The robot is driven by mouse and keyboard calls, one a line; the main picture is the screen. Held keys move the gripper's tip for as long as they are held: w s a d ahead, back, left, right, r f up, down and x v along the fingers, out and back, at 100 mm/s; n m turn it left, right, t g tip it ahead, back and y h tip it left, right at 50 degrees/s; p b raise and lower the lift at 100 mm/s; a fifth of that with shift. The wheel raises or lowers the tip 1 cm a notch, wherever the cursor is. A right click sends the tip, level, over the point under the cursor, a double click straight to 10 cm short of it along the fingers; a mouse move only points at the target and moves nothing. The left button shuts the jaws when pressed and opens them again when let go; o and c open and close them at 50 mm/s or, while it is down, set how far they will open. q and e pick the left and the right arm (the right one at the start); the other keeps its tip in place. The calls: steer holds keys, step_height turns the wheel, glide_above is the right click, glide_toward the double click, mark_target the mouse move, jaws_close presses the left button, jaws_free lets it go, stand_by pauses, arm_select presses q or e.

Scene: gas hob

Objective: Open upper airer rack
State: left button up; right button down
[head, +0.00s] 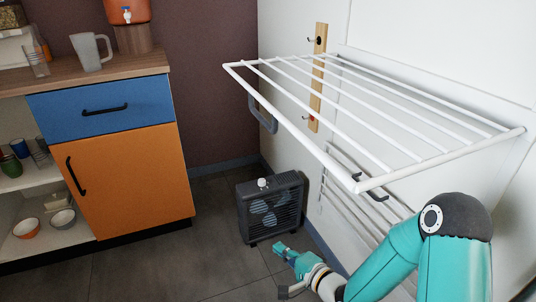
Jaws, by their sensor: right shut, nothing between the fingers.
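The upper airer rack (340,158) is a white frame with several bars. It stands out from the white wall, roughly level. My right gripper (279,247) is shut and empty, low over the floor. It is below the upper rack and apart from both racks. My left gripper is not in view.
A dark box fan (270,208) stands on the floor just beyond my right gripper. A wooden strip with hooks (318,75) is on the wall behind the upper rack. A cabinet with a blue drawer (103,110) and orange door (135,185) stands left. The floor between is clear.

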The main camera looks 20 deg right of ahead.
mark_target(271, 106)
steer(key=s+d+r+m+t+y, duration=0.1)
steer(key=s+r+m+t+y, duration=0.15)
steer(key=r, duration=0.55)
steer(key=s+d+r+m+t+y, duration=0.1)
steer(key=d+r+t+y, duration=0.15)
steer(key=r, duration=0.65)
steer(key=s+d+r+m+t+y, duration=0.1)
steer(key=r+m+t+y, duration=0.15)
steer(key=r, duration=0.55)
steer(key=shift+g+y, duration=0.35)
steer(key=x, duration=0.4)
steer(key=s+r+x, duration=0.1)
steer(key=x, duration=0.3)
steer(key=s+a+x, duration=0.1)
steer(key=x, duration=0.3)
steer(key=shift+w+a+r, duration=0.1)
steer(key=shift+a+r, duration=0.1)
steer(key=shift+r, duration=0.35)
steer(key=r+p, duration=0.1)
steer(key=r, duration=0.1)
steer(key=r+p, duration=0.1)
steer(key=r, duration=0.1)
steer(key=r+p, duration=0.1)
steer(key=r, duration=0.1)
steer(key=shift+a+r, duration=0.15)
steer(key=shift+a, duration=0.2)
